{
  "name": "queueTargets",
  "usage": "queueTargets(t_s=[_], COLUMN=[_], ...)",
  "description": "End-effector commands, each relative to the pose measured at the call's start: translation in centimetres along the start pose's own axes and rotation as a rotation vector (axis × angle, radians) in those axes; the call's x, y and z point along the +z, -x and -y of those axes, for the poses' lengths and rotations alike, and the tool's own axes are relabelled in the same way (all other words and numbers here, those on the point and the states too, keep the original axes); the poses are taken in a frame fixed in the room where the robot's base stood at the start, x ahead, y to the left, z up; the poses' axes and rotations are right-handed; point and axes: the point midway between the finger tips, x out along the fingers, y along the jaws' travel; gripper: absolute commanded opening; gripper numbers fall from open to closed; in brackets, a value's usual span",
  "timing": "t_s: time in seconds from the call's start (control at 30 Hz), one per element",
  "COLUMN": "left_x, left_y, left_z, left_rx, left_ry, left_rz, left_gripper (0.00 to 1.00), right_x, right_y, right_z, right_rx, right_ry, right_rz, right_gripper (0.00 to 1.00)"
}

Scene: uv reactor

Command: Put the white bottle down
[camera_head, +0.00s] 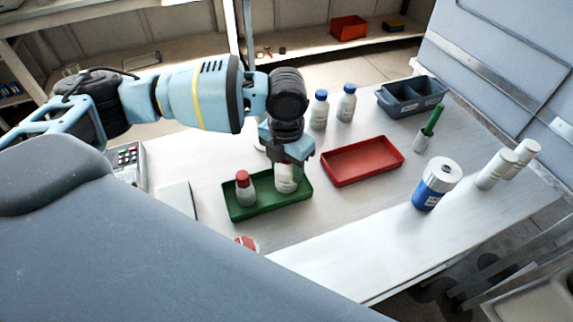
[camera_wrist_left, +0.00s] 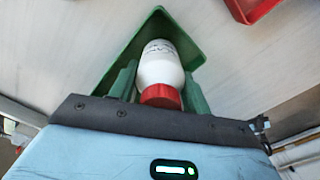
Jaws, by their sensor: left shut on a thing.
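My left gripper (camera_head: 287,158) points down over the green tray (camera_head: 262,210) and is shut on a white bottle (camera_head: 285,182). In the left wrist view, the white bottle (camera_wrist_left: 160,63) with its red cap sits between the fingers, with the green tray (camera_wrist_left: 183,45) behind it. The bottle looks upright inside the tray's outline; I cannot tell whether its base touches the tray floor. The gripper hides its cap in the head view. Another red-capped bottle (camera_head: 244,190) stands in the tray, left of the held one. My right gripper is not in view.
An empty red tray (camera_head: 362,161) lies to the right. Two blue-capped bottles (camera_head: 320,110) stand behind. A grey bin (camera_head: 411,97), a blue container (camera_head: 436,185) and white bottles (camera_head: 495,170) are on the right. A red-topped item (camera_head: 246,243) is partly hidden in front.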

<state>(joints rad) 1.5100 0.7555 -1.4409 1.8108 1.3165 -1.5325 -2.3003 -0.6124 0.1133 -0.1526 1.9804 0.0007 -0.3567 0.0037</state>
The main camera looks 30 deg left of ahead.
Motion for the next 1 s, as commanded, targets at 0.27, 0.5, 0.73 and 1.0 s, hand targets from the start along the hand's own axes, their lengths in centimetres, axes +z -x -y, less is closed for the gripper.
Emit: queueTargets(t_s=[0.27,0.5,0.73,1.0], left_x=[0.1,0.0,0.0,0.1], left_y=[-0.3,-0.6,-0.6,0.4], left_z=[0.0,0.0,0.0,0.0], left_rx=[-0.001,-0.001,-0.001,0.0], left_ry=[0.0,0.0,0.0,0.0], left_rz=[0.003,0.002,0.002,0.005], left_gripper=[0.2,0.59,0.7,0.7], right_x=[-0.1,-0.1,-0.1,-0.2], right_y=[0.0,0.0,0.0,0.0], right_z=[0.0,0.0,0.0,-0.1], right_rx=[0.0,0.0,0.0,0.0], right_ry=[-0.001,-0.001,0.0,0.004], right_rz=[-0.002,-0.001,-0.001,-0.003], right_gripper=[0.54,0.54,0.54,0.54])
